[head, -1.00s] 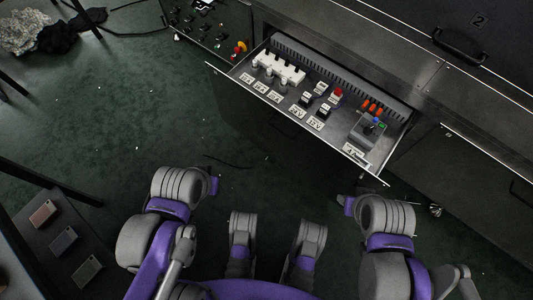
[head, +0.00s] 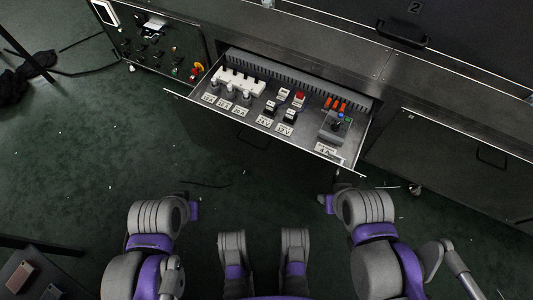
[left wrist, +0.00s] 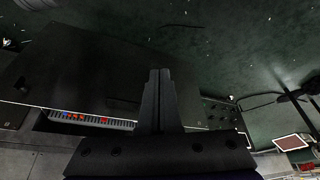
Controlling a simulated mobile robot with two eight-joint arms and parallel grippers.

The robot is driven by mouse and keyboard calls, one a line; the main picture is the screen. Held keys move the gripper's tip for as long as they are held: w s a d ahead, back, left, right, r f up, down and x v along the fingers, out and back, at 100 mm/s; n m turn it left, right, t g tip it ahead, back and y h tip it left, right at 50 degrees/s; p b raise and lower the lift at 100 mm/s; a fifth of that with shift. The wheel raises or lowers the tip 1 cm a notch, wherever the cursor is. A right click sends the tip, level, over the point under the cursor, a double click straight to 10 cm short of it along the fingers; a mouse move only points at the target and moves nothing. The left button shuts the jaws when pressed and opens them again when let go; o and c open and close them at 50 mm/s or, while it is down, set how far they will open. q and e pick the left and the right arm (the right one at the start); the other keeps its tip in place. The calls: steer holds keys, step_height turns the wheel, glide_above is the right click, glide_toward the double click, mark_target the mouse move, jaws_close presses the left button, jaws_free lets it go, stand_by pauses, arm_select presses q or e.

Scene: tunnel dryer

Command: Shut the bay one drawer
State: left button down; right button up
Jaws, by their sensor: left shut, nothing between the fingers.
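An open drawer (head: 228,121) sticks out from the dark cabinet in the head view, with a pale rim along its front edge. It holds switches, labels, a red button and a grey block with a joystick. The drawer's strip of coloured parts (left wrist: 85,118) seems to show at the left of the left wrist view. My left gripper (left wrist: 160,72) shows in the left wrist view, its two dark fingers shut together and empty. It looks apart from the drawer; the exact gap is unclear. In the head view both my arms are in front of the drawer, but no fingertips are visible.
A control panel (head: 150,45) with knobs stands left of the drawer. A closed cabinet front (head: 450,165) is at the right, and a panel marked 2 with a handle (head: 403,36) is above. Dark green floor (head: 90,150) is mostly clear between my arms and the cabinet.

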arm_select(q)
steer(key=w+d+r+m+h+p, duration=0.1)
steer(key=w+d+m+h+p, duration=0.35)
steer(key=w+d+m, duration=0.5)
steer(key=m+g+h, duration=0.2)
steer(key=m+h, duration=0.1)
steer(key=m, duration=1)
glide_toward(300, 153)
steer(key=shift+y, duration=0.25)
steer(key=shift+x, duration=2.4)
steer(key=shift+d+r, duration=0.1)
steer(key=shift+d, duration=0.1)
